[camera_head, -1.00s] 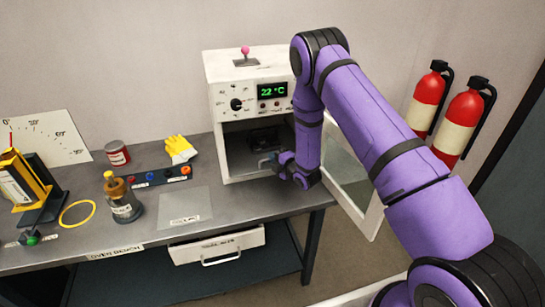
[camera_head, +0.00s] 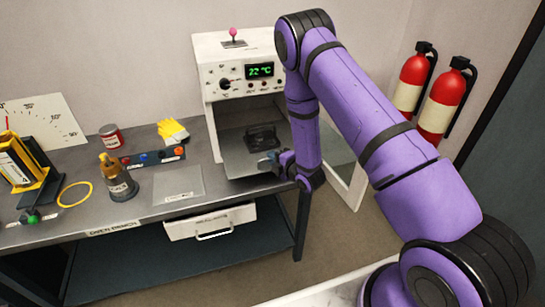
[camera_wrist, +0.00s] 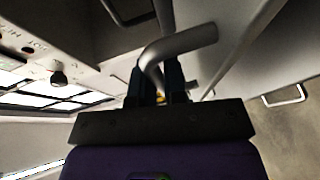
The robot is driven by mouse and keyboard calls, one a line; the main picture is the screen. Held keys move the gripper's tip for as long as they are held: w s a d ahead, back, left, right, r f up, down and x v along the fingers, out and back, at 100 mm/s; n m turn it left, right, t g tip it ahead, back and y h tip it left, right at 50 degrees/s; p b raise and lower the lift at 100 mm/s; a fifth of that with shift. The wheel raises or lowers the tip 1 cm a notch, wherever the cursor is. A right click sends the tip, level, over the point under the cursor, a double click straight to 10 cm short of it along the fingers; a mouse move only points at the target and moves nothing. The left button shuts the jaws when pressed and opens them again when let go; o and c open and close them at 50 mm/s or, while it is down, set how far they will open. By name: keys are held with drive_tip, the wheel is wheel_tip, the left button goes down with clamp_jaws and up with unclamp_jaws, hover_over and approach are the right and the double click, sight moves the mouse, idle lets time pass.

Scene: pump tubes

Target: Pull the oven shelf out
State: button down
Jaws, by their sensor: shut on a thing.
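The oven (camera_head: 205,75) is a white box on the bench with a green display reading 22 °C. Its door (camera_head: 347,178) stands open on the right. The grey oven shelf (camera_head: 237,158) shows in the opening and reaches out to its front. A dark object (camera_head: 262,138) sits on the shelf. My gripper (camera_head: 270,163) is at the shelf's front edge, partly hidden by my arm. In the wrist view, my gripper (camera_wrist: 160,82) is shut on a grey curved handle (camera_wrist: 188,42), the shelf handle.
The bench (camera_head: 140,218) holds a cooling pad (camera_head: 178,185), a brown bottle (camera_head: 118,180), a button strip (camera_head: 150,158), yellow gloves (camera_head: 172,131) and a red can (camera_head: 110,137). A bench drawer (camera_head: 212,221) is below. Red extinguishers (camera_head: 445,100) hang at right.

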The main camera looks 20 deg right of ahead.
drive_tip(key=c, duration=1.2)
unclamp_jaws()
drive_tip(key=v, duration=1)
drive_tip(key=shift+s+d+r, duration=0.1)
drive_tip(key=shift+s+d, duration=0.1)
drive_tip(key=shift+s, duration=0.15)
